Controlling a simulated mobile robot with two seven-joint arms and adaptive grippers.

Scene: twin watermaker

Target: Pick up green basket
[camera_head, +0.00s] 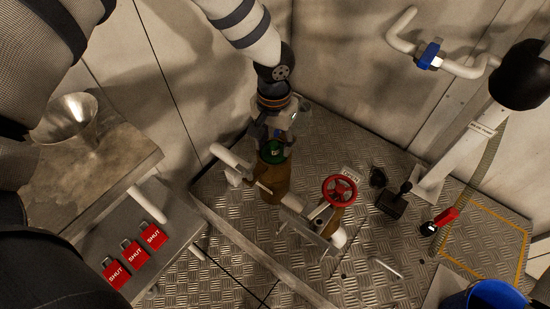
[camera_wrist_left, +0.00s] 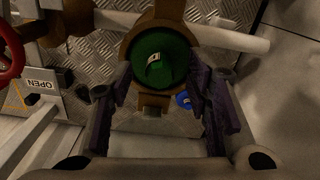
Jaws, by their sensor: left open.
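The green basket (camera_head: 273,152) sits inside a brown upright housing (camera_head: 272,187) on the pipework. In the left wrist view the basket (camera_wrist_left: 158,55) is a round green piece with a small pale label, ringed by the brown housing (camera_wrist_left: 151,102). My left gripper (camera_head: 277,135) is just above the basket in the head view and partly hides it. In the left wrist view its two dark fingers (camera_wrist_left: 161,75) are spread apart, one on each side of the basket, with nothing held. Whether the fingers touch the basket or housing is unclear. My right gripper is not in view.
A red handwheel (camera_head: 340,189) and white pipes stand right of the housing, by an OPEN sign (camera_wrist_left: 41,82). Red SHUT tags (camera_head: 134,252) and a metal funnel (camera_head: 70,118) are at left. A blue bucket (camera_head: 492,296) stands bottom right. Walls are close behind.

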